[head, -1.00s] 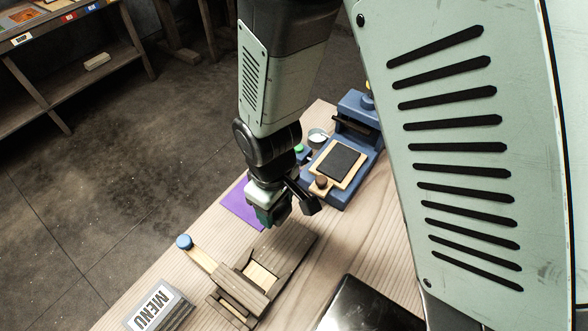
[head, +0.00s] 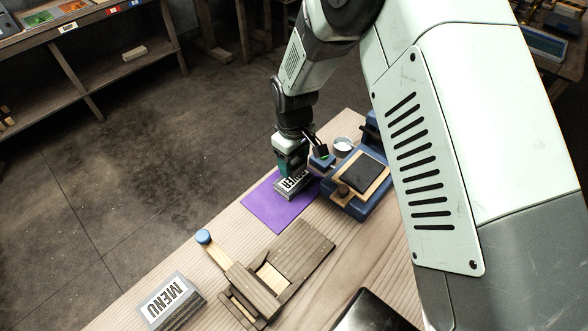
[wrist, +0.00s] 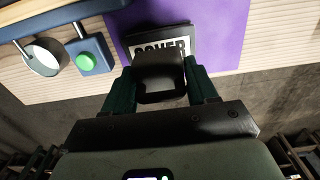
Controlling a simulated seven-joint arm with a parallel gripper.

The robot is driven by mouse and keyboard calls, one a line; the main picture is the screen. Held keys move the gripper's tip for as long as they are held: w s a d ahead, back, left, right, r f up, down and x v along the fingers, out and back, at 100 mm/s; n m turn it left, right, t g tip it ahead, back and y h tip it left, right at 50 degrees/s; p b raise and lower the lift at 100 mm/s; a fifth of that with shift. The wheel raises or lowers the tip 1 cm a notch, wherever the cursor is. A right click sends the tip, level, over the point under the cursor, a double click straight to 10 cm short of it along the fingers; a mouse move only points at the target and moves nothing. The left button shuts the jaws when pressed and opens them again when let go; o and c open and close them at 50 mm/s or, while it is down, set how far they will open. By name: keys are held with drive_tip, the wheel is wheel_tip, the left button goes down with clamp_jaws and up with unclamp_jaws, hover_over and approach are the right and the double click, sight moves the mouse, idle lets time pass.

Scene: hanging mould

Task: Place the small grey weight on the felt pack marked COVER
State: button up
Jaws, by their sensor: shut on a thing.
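The felt pack marked COVER (wrist: 180,48) lies on the purple mat (head: 275,218); its lettering is partly hidden in the wrist view. The pack also shows in the head view (head: 293,188), under my gripper. My gripper (head: 292,168) points down there. In the wrist view my gripper (wrist: 160,88) has its green fingers on either side of a dark grey block, the small weight (wrist: 158,70). It is shut on this weight, which overlaps the pack's near edge. I cannot tell whether the weight touches the pack.
A blue stand with a green button (wrist: 86,60) and a round white dish (wrist: 42,57) are left of the pack in the wrist view. In the head view, a wooden mould (head: 280,270) and a MENU pack (head: 172,300) lie nearer. A black pad (head: 363,171) is right.

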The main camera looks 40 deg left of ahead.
sight(294, 170)
drive_tip(key=shift+f, duration=1.85)
drive_tip(key=shift+f, duration=0.2)
drive_tip(key=o, duration=1.2)
wheel_tip(294, 170, up, 12)
drive_tip(key=shift+r, duration=0.2)
